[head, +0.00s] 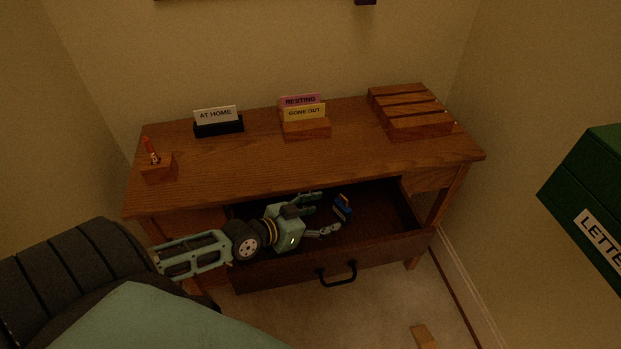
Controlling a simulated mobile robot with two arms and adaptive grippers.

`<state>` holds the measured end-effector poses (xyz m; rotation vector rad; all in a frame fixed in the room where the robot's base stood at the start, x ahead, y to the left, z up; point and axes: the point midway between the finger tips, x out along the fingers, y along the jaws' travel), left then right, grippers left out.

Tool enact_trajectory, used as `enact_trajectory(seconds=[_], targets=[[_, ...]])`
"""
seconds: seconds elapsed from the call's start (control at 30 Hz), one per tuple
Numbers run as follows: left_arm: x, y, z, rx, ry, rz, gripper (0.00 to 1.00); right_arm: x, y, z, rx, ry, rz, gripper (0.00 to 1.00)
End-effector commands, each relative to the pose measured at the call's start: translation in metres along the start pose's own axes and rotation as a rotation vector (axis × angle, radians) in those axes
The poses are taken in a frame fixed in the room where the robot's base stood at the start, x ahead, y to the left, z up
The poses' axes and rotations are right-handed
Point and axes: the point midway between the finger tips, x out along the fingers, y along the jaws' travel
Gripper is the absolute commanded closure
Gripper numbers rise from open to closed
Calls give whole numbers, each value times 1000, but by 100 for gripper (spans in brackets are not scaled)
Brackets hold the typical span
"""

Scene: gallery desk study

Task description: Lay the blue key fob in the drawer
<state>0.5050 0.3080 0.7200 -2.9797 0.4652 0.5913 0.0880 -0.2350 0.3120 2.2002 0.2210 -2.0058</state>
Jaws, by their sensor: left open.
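The blue key fob (342,208) is inside the open drawer (385,250), near the middle of its visible interior. It is small and dark, with a lighter, yellowish part at its top. My left gripper (328,214) reaches in over the drawer from the left. Its fingers are spread open, and the fob is just beyond the fingertips, with nothing seen between them. Whether the fob lies flat on the drawer floor is hard to tell in the dim light. My right gripper is not in view.
The wooden desk (240,175) holds an "AT HOME" sign (217,122), a card holder (306,128), a slotted wooden block (415,112) and a small block with a red item (157,167). A green letter box (590,200) is at right. A black handle (338,277) is on the drawer front.

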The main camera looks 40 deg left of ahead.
Motion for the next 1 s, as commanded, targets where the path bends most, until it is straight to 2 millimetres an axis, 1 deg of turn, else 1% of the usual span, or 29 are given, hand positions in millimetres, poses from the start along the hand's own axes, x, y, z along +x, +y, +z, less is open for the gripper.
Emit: enact_trajectory(seconds=[0.03,0.1,0.2,0.3,0.47,1.0], targets=[[-10,1,0,1,-3,2,36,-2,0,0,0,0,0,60],[-20,1,0,0,-3,2,36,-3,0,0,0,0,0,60],[-31,0,0,0,-1,1,36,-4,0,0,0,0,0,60],[-38,0,0,0,0,1,36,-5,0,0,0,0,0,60],[-42,0,-1,0,1,1,36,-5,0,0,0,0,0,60],[-42,0,-2,2,3,1,36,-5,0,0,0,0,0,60]])
